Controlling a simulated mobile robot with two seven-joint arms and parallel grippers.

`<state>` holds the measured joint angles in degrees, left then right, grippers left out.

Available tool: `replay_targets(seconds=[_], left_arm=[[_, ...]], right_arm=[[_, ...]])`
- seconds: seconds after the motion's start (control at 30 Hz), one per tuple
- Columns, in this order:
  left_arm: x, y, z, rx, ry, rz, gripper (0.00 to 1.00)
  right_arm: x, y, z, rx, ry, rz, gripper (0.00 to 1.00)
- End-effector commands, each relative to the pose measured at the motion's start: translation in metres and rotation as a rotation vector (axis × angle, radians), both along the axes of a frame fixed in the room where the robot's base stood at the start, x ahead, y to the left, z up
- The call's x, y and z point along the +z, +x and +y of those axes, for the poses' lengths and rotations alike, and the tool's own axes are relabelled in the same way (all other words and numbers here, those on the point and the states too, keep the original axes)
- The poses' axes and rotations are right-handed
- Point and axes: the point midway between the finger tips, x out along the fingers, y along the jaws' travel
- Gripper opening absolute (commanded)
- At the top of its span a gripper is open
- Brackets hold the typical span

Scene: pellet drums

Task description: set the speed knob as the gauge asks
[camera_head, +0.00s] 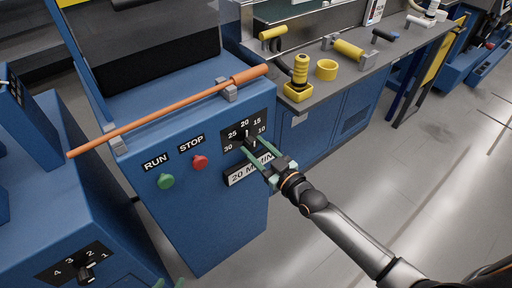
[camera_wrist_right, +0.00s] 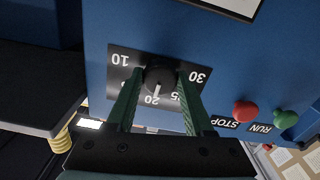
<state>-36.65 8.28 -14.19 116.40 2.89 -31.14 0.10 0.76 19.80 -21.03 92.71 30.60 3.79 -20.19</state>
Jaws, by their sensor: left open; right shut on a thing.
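The speed knob (camera_head: 249,141) is a black dial on a dark plate marked 10, 15, 20, 25, 30, on the front of the blue machine. My right gripper (camera_head: 256,146) is shut on the knob, its green fingers on either side. In the right wrist view the picture is upside down; the knob (camera_wrist_right: 160,78) sits between the fingertips (camera_wrist_right: 157,82), and its white pointer line points at about 20. A white label (camera_head: 240,177) below reads "20 M/MIN", partly covered by my gripper. My left gripper (camera_head: 169,284) is open and empty at the bottom edge, only its fingertips showing.
A green RUN button (camera_head: 166,181) and red STOP button (camera_head: 200,162) sit left of the dial. An orange bar (camera_head: 170,108) lies across the machine's top edge. Another knob (camera_head: 85,273) numbered 1 to 4 is at lower left. A bench (camera_head: 375,62) holds yellow parts.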

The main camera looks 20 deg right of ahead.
Motion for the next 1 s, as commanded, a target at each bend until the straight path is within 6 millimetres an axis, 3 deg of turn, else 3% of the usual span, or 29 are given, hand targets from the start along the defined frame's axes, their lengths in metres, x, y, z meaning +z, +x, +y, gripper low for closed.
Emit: replay_targets(seconds=[0.7,1.0], left_arm=[[0.01,0.001,-0.002,-0.003,-0.002,0.002,0.5],[0.012,0.003,-0.003,-0.004,-0.003,-0.003,0.5]], right_arm=[[0.0,0.0,0.0,0.0,0.508,0.186,0.0],[0.0,0.0,0.0,0.0,0.646,0.236,0.0]])
